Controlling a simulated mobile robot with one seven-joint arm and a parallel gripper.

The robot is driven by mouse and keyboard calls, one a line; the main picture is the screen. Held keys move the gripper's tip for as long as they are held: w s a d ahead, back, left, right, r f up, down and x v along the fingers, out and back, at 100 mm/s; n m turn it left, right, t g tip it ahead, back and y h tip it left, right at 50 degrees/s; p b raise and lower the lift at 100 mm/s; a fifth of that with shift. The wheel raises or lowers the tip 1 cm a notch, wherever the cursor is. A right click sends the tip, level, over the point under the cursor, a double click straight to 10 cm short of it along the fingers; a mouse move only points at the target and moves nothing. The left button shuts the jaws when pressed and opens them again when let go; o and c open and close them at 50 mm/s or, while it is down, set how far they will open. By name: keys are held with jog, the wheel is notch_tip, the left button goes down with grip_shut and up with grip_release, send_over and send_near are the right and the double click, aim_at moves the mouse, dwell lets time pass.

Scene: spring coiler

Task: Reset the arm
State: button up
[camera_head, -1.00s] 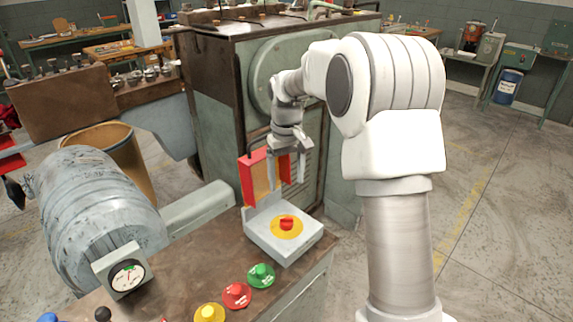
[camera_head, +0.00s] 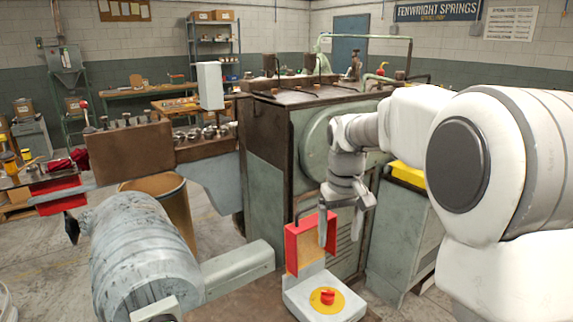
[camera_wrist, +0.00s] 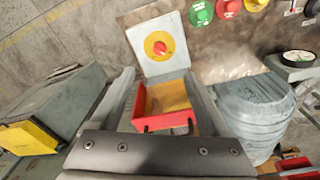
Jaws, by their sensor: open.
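My gripper (camera_head: 341,238) is open and empty, pointing down beside a raised red cover (camera_head: 291,250) with a tan-yellow inner face. One finger overlaps the cover's right part in the head view; I cannot tell whether they touch. The cover stands upright behind a pale box (camera_head: 341,307) that carries a red button (camera_head: 327,297) on a yellow disc. In the wrist view, the red cover (camera_wrist: 140,103) shows between the two gripper fingers (camera_wrist: 165,92), and the red button (camera_wrist: 160,48) lies beyond it, uncovered.
A large green-grey machine cabinet (camera_head: 265,175) stands right behind my gripper. A scuffed grey cylinder (camera_head: 145,250) and a tan drum (camera_head: 175,205) are at left. Green, red and yellow buttons (camera_wrist: 201,13) line the panel in the wrist view. A green cabinet (camera_head: 400,250) stands at right.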

jog(key=s+r+t, duration=0.2)
jog(key=s+r, duration=0.5)
jog(key=s, duration=0.6)
jog(key=s+f+m+t+p, duration=0.1)
jog(key=s+m+t, duration=0.1)
jog(key=s, duration=1)
jog(key=shift+s+d+f+t+p, duration=0.3)
jog(key=shift+s+d+f+p, duration=0.05)
jog(key=shift+f+p, duration=0.05)
